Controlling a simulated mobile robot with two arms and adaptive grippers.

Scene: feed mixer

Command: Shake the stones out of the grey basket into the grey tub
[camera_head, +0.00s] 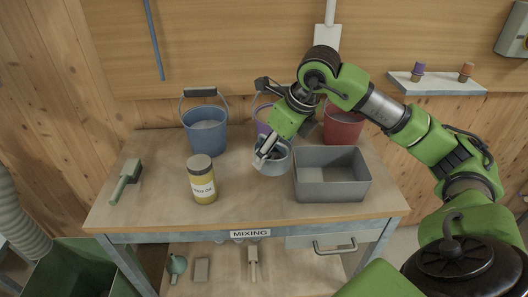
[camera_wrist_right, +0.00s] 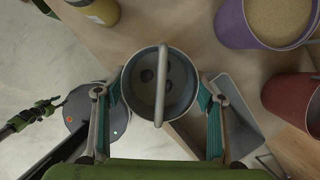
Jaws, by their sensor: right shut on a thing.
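The grey basket (camera_head: 272,166), a small round pail with an arched handle, is just left of the grey tub in the head view. My right gripper (camera_head: 265,153) reaches it from above and is shut on it. In the right wrist view the fingers flank the basket (camera_wrist_right: 160,112), and a few dark round stones (camera_wrist_right: 147,76) lie inside it. The handle hides part of the inside. The grey tub (camera_head: 331,189) is rectangular and stands on the table's right side; its visible inside looks empty. In the wrist view the tub (camera_wrist_right: 243,122) is partly hidden. My left gripper is not in view.
A yellow jar (camera_head: 202,184) stands left of the basket. Blue (camera_head: 205,138), purple (camera_head: 262,125) and red (camera_head: 342,128) buckets stand along the back. A brush (camera_head: 125,181) lies at the table's left. The table (camera_head: 245,205) is clear along its front.

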